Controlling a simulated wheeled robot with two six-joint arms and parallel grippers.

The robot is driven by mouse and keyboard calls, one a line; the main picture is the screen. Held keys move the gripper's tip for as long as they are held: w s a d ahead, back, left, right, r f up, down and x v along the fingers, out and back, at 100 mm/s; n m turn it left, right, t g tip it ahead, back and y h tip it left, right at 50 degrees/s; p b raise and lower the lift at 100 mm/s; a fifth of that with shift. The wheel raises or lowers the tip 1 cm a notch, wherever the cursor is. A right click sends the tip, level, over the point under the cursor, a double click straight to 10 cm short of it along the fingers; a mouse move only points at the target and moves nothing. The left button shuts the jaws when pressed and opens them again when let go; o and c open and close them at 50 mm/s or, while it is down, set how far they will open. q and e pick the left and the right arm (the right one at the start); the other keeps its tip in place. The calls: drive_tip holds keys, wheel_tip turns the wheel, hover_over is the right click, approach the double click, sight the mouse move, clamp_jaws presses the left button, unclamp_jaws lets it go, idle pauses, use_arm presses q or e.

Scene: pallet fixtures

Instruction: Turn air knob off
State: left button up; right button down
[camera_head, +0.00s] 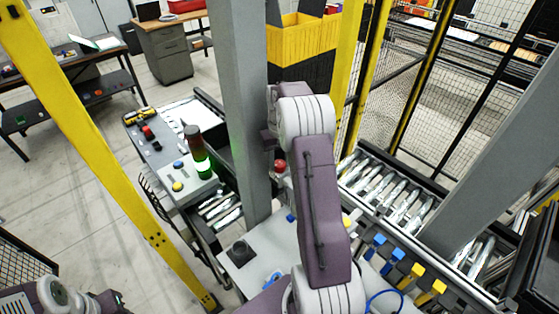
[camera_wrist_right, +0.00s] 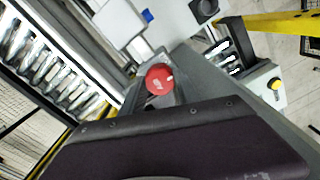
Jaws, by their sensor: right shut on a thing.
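The air knob (camera_head: 280,165) is round and red, beside the grey post in the head view. In the right wrist view the knob (camera_wrist_right: 159,78) is at the middle, with a small pale mark on its face. My right gripper (camera_wrist_right: 162,90) is at the knob and shut on it; its fingers are mostly hidden behind the dark purple housing. In the head view my right arm reaches up beside the post and hides most of that gripper. My left gripper (camera_head: 112,299) is only partly in view at the bottom left, away from the knob, its jaws unclear.
The grey post (camera_head: 243,110) stands close beside my right arm. A stack light (camera_head: 198,150) glows green on a control box left of it. Roller conveyors (camera_head: 390,200) run at the right. Blue and yellow fixtures (camera_head: 396,272) stand at the lower right. A yellow post (camera_head: 90,150) crosses the left.

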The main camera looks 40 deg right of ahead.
sight(280, 164)
drive_tip(key=shift+s+a+f+m, duration=0.1)
drive_tip(key=shift+s+f+m, duration=0.15)
drive_tip(key=shift+m, duration=0.45)
drive_tip(key=c, duration=0.9)
unclamp_jaws()
drive_tip(key=shift+w+r, duration=0.1)
drive_tip(key=shift+w+r, duration=0.1)
drive_tip(key=shift+r, duration=0.1)
wheel_tip(280, 164, up, 9)
drive_tip(key=shift+f+b, duration=0.15)
drive_tip(key=shift+b, duration=0.5)
